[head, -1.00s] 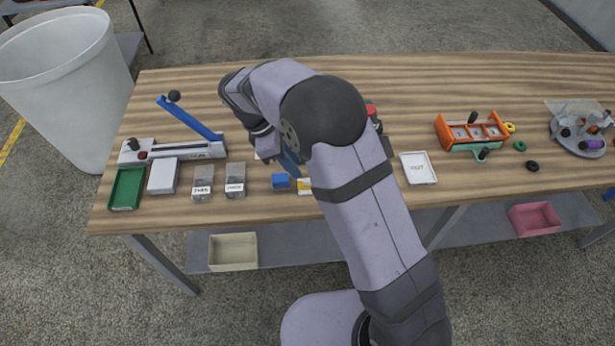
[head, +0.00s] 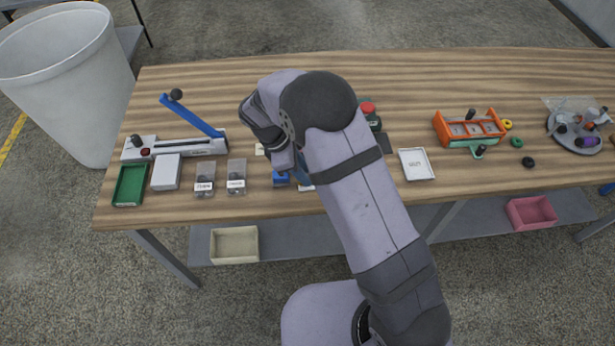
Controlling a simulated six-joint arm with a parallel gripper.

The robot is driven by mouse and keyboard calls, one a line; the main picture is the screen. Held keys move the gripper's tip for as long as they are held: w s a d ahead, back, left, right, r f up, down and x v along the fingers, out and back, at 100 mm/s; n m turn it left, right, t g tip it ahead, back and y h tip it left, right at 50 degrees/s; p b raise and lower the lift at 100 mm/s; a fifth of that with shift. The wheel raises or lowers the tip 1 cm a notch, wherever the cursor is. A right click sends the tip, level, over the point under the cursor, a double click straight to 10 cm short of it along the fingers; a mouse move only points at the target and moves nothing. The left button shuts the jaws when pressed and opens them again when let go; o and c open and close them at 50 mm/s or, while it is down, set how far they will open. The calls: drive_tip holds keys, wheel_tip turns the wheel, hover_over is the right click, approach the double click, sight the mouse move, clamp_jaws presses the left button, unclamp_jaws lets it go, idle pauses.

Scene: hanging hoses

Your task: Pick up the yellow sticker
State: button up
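No yellow sticker shows clearly now. A white sliver of a small card (head: 307,188) shows at the table's front edge, just right of a blue block (head: 281,179); a yellow patch showed there earlier, and my arm now covers most of it. My gripper (head: 301,172) points down close to the blue block and this card. Its fingertips are mostly hidden behind my wrist and forearm, so I cannot tell whether they are open or hold anything.
Left are a blue-handled lever press (head: 190,118), a green tray (head: 130,185), a white box (head: 166,172) and two clear bins (head: 205,178). Right are a red button (head: 368,108), a white tray (head: 417,164) and an orange rack (head: 470,128). The back of the wooden table is clear.

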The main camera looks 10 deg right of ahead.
drive_tip(key=shift+d+f, duration=0.2)
drive_tip(key=shift+f, duration=0.3)
clamp_jaws()
drive_tip(key=shift+r, duration=0.1)
wheel_tip(320, 180, up, 10)
drive_tip(key=b, duration=0.2)
drive_tip(key=w+d+r+n+y+p, duration=0.1)
drive_tip(key=w+d+n+y+p, duration=0.3)
drive_tip(key=n, duration=1.3)
drive_tip(key=w+d+r+n+y+p, duration=0.1)
drive_tip(key=w+d+n+y+p, duration=0.3)
drive_tip(key=n, duration=1.3)
drive_tip(key=w+d+p, duration=0.1)
drive_tip(key=w+p, duration=0.1)
drive_tip(key=w, duration=0.2)
drive_tip(key=shift+d+y, duration=0.25)
drive_tip(key=shift+y, duration=0.15)
